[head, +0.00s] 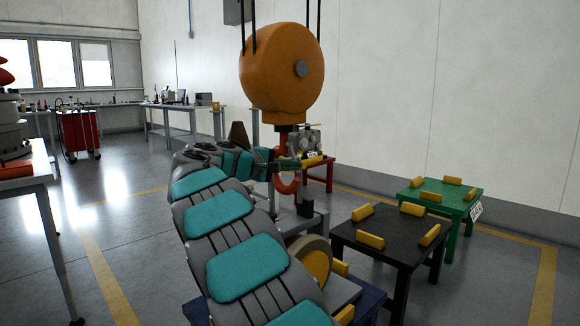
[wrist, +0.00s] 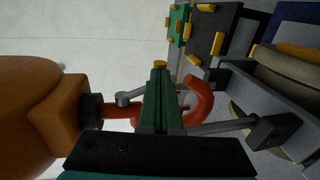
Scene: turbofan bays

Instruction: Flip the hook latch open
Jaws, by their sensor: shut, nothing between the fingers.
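The red-orange hook (head: 287,184) hangs under the big orange hoist block (head: 281,75). In the wrist view the hook (wrist: 204,96) lies sideways, partly hidden behind my gripper (wrist: 160,66). A grey lever with a rounded end (wrist: 123,99), perhaps the latch, shows beside the hook's neck. A grey rod (wrist: 226,127) runs from near the hook to a dark block (wrist: 275,130). My gripper (head: 319,160) is shut and empty, its green fingers crossing in front of the hook's upper part. I cannot tell whether it touches the lever or how the latch stands.
A black table (head: 385,248) and a green table (head: 462,208) with yellow blocks stand at the right. A round tan-rimmed part (head: 318,262) sits low in front. A red stand (head: 328,171) is behind the hook. Open floor (head: 130,205) lies left.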

